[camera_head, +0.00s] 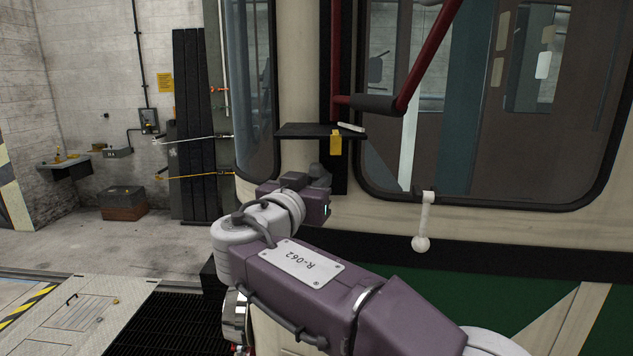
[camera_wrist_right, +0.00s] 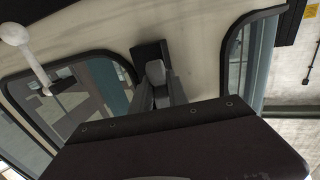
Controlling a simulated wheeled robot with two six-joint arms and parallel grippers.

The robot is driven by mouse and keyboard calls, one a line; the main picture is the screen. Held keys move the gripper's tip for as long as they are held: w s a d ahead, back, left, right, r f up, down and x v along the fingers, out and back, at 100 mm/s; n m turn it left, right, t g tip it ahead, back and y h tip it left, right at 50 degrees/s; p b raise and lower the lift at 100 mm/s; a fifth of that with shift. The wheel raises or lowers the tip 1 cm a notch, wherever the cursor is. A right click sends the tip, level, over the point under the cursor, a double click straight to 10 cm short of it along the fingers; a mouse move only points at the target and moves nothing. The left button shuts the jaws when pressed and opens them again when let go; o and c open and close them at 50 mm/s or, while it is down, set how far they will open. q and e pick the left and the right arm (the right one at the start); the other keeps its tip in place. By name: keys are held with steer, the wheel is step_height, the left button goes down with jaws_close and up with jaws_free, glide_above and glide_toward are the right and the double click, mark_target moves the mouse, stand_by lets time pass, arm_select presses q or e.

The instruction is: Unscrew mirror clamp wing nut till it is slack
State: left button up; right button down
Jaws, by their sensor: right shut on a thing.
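My right arm reaches in from the lower right of the head view. Its gripper (camera_head: 318,174) is at the dark vertical strip on the tram front, below a small black shelf (camera_head: 292,131). In the right wrist view the grey fingers (camera_wrist_right: 158,82) are shut, close together in front of a black upright plate (camera_wrist_right: 150,52). The wing nut is between or behind the fingers; I cannot make out its shape or how tight it is. A red mirror arm (camera_head: 431,52) with a black sleeve (camera_head: 374,104) rises above the shelf. My left gripper is not in view.
A yellow tag (camera_head: 335,143) hangs from the shelf, and a pale flat piece (camera_head: 351,127) lies on it. A white ball-ended handle (camera_head: 422,243) sticks out to the right. Tram windows (camera_head: 252,80) flank the strip. Open floor and a dark grating (camera_head: 165,322) lie at left.

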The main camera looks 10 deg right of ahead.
steer(key=shift+r, duration=0.1)
steer(key=shift+n+b, duration=0.9)
steer(key=shift+b, duration=0.15)
steer(key=n+b, duration=0.1)
steer(key=n, duration=0.1)
steer(key=shift+n+b, duration=0.3)
steer(key=n+b, duration=0.1)
steer(key=n, duration=0.2)
steer(key=shift+n, duration=2.4)
steer(key=c, duration=1.3)
jaws_free()
steer(key=shift+a+b, duration=0.15)
steer(key=shift+b, duration=0.15)
